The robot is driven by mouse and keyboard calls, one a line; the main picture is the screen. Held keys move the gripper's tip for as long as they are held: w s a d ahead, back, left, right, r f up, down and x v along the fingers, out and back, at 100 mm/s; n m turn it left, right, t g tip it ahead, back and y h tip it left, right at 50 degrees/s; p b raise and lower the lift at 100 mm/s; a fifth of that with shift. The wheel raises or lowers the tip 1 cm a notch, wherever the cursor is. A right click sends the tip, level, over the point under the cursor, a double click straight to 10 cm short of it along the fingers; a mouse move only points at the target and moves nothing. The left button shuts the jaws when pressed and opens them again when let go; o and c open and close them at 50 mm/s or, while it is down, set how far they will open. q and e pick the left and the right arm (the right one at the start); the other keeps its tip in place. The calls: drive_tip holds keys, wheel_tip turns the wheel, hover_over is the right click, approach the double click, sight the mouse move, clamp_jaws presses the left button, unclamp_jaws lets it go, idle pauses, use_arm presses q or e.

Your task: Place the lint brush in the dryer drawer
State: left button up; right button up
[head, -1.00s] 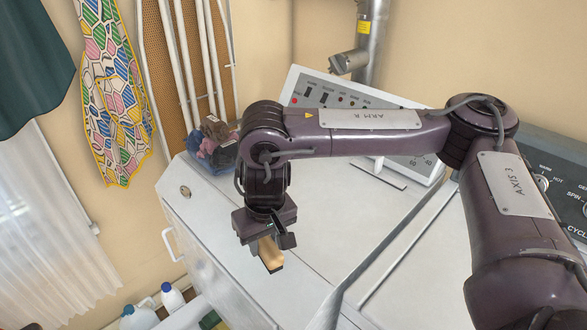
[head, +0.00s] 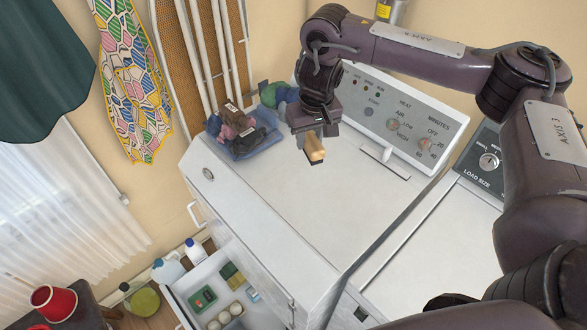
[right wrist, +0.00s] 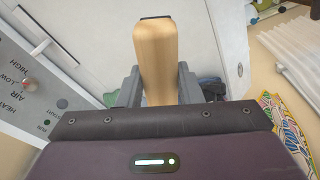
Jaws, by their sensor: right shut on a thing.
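The lint brush (head: 315,149) has a light wooden body with a dark edge at its end. My right gripper (head: 314,132) is shut on it and holds it over the back part of the dryer's white top, near the control panel. In the right wrist view, the lint brush (right wrist: 155,60) stands between the two grey fingers of my right gripper (right wrist: 157,86). The dryer drawer (head: 208,266) is pulled out low at the dryer's front, at lower left, and holds green boxes and several pale round items. My left gripper is not in view.
A blue bin (head: 246,145) of dark and pink bundles stands on the dryer top, left of my right gripper. The control panel (head: 400,115) rises behind. Bottles (head: 168,270) stand beside the drawer. The dryer top's (head: 290,200) middle is clear.

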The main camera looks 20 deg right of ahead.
wheel_tip(320, 180, down, 14)
drive_tip(key=b, duration=0.4)
drive_tip(key=shift+s+f+b, duration=0.15)
drive_tip(key=shift+f+b, duration=0.1)
drive_tip(key=shift+b, duration=0.1)
wheel_tip(320, 180, down, 5)
drive_tip(key=shift+b, duration=1.25)
drive_tip(key=shift+r, duration=0.1)
drive_tip(key=o, duration=1)
